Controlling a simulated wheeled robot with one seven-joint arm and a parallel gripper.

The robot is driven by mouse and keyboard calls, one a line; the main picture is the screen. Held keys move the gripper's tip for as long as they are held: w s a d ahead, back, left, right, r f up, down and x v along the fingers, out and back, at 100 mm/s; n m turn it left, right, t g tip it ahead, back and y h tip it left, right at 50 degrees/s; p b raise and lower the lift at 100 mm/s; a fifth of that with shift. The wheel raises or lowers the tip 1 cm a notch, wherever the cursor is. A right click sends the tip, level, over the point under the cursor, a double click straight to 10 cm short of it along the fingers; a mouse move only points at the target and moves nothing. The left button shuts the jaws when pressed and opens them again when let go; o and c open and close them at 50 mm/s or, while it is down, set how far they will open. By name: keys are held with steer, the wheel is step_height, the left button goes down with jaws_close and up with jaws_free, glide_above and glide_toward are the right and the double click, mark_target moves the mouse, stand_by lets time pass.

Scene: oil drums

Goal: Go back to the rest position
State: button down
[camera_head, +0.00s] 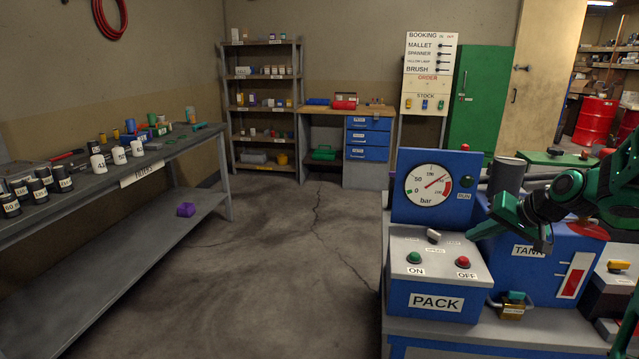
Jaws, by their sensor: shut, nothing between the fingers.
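My green and dark arm reaches in from the right edge. My gripper (482,230) is at its left end, shut and empty, in front of the blue tank (520,268) labelled TANK. It appears just above and right of the blue-and-white PACK box (436,302), which has a green ON button (414,258) and a red OFF button (463,262). I cannot tell whether the gripper touches anything. A round pressure gauge (428,185) on a blue panel stands behind the box, its needle pointing to the upper right.
A long grey bench (150,160) with cans and jars runs along the left. Shelves (262,100), a workbench with blue drawers (368,140) and a green cabinet (480,105) stand at the back. Red drums (595,120) show through the doorway.

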steer(key=s+a+f+g+h, duration=0.1)
steer(key=s+g, duration=0.3)
steer(key=s, duration=1.2)
steer(key=s+a+f+m+g+h, duration=0.1)
steer(key=s+a+g, duration=0.2)
steer(key=s, duration=1.4)
steer(key=shift+s+a+g+h, duration=0.25)
steer(key=shift+s+g+h, duration=0.05)
steer(key=shift+g, duration=0.4)
